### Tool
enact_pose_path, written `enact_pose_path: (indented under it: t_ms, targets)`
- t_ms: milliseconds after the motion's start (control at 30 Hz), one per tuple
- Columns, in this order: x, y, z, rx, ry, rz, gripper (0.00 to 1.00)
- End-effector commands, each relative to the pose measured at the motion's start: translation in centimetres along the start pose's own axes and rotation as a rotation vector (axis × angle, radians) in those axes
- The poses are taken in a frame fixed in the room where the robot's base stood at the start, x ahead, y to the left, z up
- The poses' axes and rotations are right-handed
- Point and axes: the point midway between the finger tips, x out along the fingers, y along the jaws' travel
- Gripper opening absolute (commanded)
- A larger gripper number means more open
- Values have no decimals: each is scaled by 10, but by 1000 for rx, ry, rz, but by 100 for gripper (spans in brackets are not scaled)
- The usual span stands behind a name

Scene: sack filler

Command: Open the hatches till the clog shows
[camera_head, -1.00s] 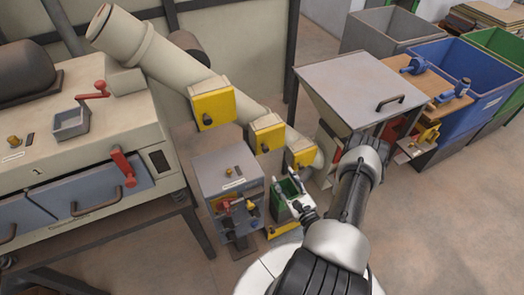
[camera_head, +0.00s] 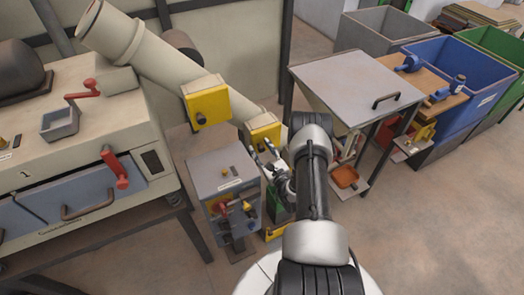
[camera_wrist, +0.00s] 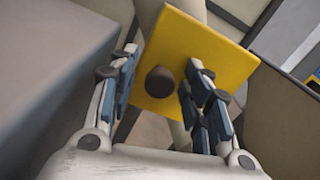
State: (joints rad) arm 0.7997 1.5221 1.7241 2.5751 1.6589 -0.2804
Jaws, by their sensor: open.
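A beige chute (camera_head: 150,62) slopes down to the right with yellow hatches on it. The upper hatch (camera_head: 207,106) looks shut, with a dark knob at its lower corner. The middle hatch (camera_head: 264,130) also looks shut. The lowest hatch is hidden behind my arm. My gripper (camera_head: 270,155) is just below and in front of the middle hatch. In the wrist view a yellow hatch (camera_wrist: 190,45) faces me, apparently the middle one. Its dark knob (camera_wrist: 160,80) lies between the open fingers of my gripper (camera_wrist: 163,62). I cannot tell whether they touch it. No clog is visible.
A grey control box (camera_head: 225,175) stands just left of my gripper. A beige machine (camera_head: 90,140) with red handles fills the left. A grey-lidded hopper (camera_head: 350,85) stands right of my arm, with a blue bin (camera_head: 470,75) beyond. Floor at the right is clear.

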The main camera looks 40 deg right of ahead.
Motion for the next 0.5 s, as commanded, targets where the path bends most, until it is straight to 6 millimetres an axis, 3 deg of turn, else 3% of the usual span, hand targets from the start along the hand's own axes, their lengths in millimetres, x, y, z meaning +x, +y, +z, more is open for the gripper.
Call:
enact_pose_path:
  t_ms: [200, 500]
  targets:
    - [0, 0, 0, 0, 0, 0, 44]
    - [0, 0, 0, -1, 0, 0, 24]
